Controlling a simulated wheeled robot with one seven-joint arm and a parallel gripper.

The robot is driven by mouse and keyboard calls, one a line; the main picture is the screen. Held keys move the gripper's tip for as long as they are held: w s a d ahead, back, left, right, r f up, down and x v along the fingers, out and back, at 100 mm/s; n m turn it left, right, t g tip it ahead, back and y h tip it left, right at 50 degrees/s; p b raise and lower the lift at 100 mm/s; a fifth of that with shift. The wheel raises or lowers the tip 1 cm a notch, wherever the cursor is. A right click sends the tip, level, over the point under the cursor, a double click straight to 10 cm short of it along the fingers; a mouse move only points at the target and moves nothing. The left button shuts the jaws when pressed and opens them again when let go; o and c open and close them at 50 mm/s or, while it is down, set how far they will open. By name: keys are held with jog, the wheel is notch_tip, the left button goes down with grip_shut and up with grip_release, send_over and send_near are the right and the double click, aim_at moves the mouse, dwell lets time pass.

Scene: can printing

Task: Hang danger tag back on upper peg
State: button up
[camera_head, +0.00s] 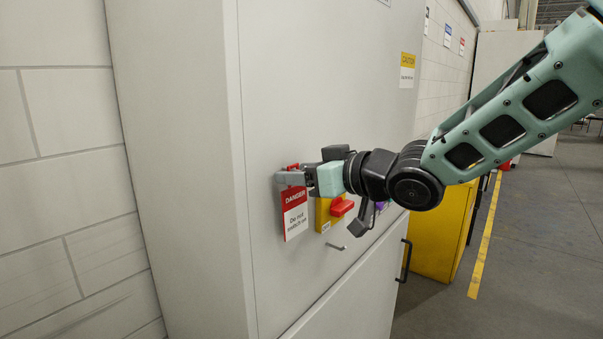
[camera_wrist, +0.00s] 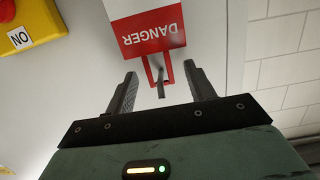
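The danger tag (camera_head: 295,212) is a white plate with a red top band, flat against the grey cabinet front in the head view. In the wrist view the tag (camera_wrist: 148,28) appears upside down. Its red loop (camera_wrist: 150,72) is around the grey upper peg (camera_wrist: 160,90), so the tag appears to hang there. My gripper (camera_wrist: 160,72) is open, with one finger on each side of the loop and peg, apparently clear of both. In the head view my gripper (camera_head: 292,180) covers the peg and part of the loop.
A yellow cabinet (camera_head: 440,237) stands farther right. The floor beyond is clear.

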jog(key=b+v, duration=0.2)
jog(key=v, duration=1.5)
notch_tip(320, 180, down, 19)
jog(key=s+m+g+h+b, duration=0.1)
jog(key=s+m+h+b, duration=0.25)
jog(key=h+b, duration=0.35)
jog(key=s+f+g+h+b, duration=0.1)
jog(key=s+f+g+h, duration=0.1)
jog(key=s+f+g, duration=0.2)
jog(key=s+d+f+g+h, duration=0.1)
jog(key=s+f+g, duration=0.3)
jog(key=s+f, duration=0.4)
jog(key=s+n+h, duration=0.1)
jog(key=s, duration=0.4)
jog(key=shift+s+d+g+h+b, duration=0.25)
jog(key=shift+s+g+h+b, duration=0.1)
jog(key=shift+g+h+b, duration=0.05)
